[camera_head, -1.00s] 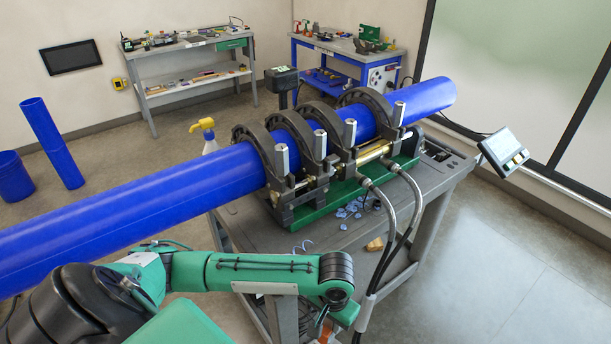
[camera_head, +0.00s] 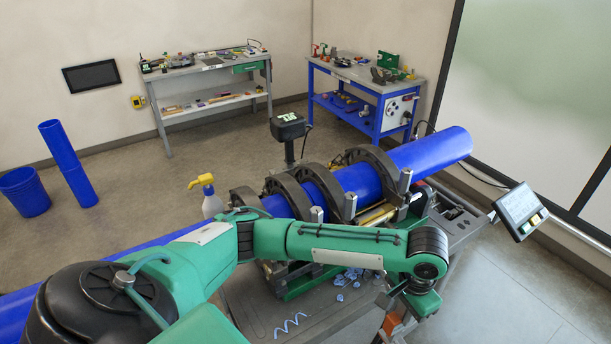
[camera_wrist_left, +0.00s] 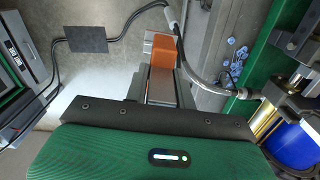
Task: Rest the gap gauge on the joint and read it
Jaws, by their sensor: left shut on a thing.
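The blue pipe (camera_head: 360,182) lies in the dark ring clamps (camera_head: 291,190) of the fusion machine on the cart. The joint area between the clamps is partly behind my left arm. My left gripper (camera_head: 392,312) is low over the cart's near right side, in front of the machine and apart from the pipe. It is shut on an orange thing (camera_head: 388,325), apparently the gap gauge. In the left wrist view the orange thing (camera_wrist_left: 161,48) sticks out beyond the fingers (camera_wrist_left: 161,85). The pipe (camera_wrist_left: 293,146) shows at that view's lower right. My right gripper is out of view.
Blue shavings (camera_head: 350,276) and a curled strip (camera_head: 290,325) lie on the cart top (camera_head: 250,310). Hoses run close to my left gripper, as the wrist view shows (camera_wrist_left: 203,78). A display (camera_head: 521,208) stands at right. A yellow-topped spray bottle (camera_head: 212,204) stands behind the pipe.

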